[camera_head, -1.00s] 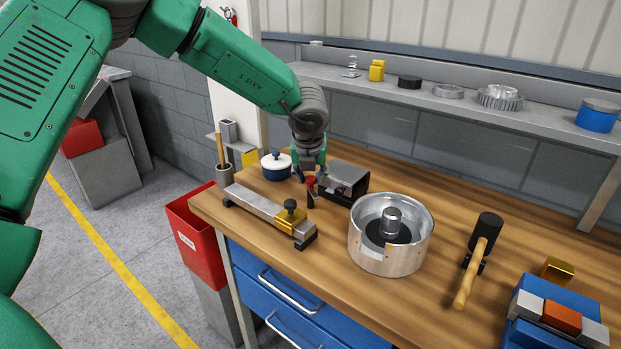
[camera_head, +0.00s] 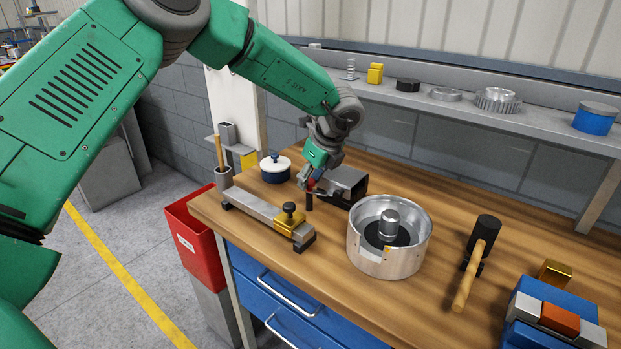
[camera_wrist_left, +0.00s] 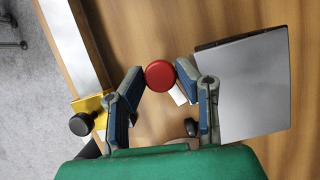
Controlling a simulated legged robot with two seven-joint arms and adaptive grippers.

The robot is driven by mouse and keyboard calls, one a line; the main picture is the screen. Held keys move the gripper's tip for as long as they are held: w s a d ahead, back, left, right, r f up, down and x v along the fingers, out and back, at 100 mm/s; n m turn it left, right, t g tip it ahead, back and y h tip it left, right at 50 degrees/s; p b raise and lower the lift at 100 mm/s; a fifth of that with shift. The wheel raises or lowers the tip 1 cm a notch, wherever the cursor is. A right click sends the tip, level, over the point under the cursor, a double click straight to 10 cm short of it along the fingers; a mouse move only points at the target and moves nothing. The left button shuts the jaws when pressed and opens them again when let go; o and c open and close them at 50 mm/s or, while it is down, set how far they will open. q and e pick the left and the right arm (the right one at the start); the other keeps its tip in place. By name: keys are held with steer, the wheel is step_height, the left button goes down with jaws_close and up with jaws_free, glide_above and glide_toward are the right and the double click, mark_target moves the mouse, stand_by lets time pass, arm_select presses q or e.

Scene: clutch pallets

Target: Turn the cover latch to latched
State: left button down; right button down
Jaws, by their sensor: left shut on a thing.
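A grey box with a dark open front (camera_head: 347,186) sits on the bench, and its flat grey cover (camera_wrist_left: 245,88) fills the right of the wrist view. The latch's round red knob (camera_wrist_left: 160,75) is beside the cover, at its left. It shows small in the head view (camera_head: 312,186), above a short black post. The latch arm under the knob is mostly hidden. My right gripper is not in view.
A metal rail with a yellow clamp (camera_head: 289,221) lies left of the latch. A blue lidded pot (camera_head: 275,172) stands behind it. A round metal housing (camera_head: 383,260) stands to the right, then a mallet (camera_head: 477,260). A shelf (camera_head: 460,104) runs along the back.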

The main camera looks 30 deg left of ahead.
arm_select(q)
steer(key=shift+f+n+g, duration=0.1)
steer(key=shift+n+g, duration=0.2)
steer(key=shift+n, duration=0.5)
steer(key=c, duration=1.2)
jaws_free()
steer(key=shift+w+d+r, duration=0.15)
steer(key=shift+d+r, duration=0.05)
steer(key=shift+r, duration=0.4)
steer(key=v, duration=0.6)
steer(key=shift+d+r, duration=0.2)
steer(key=shift+r, duration=0.05)
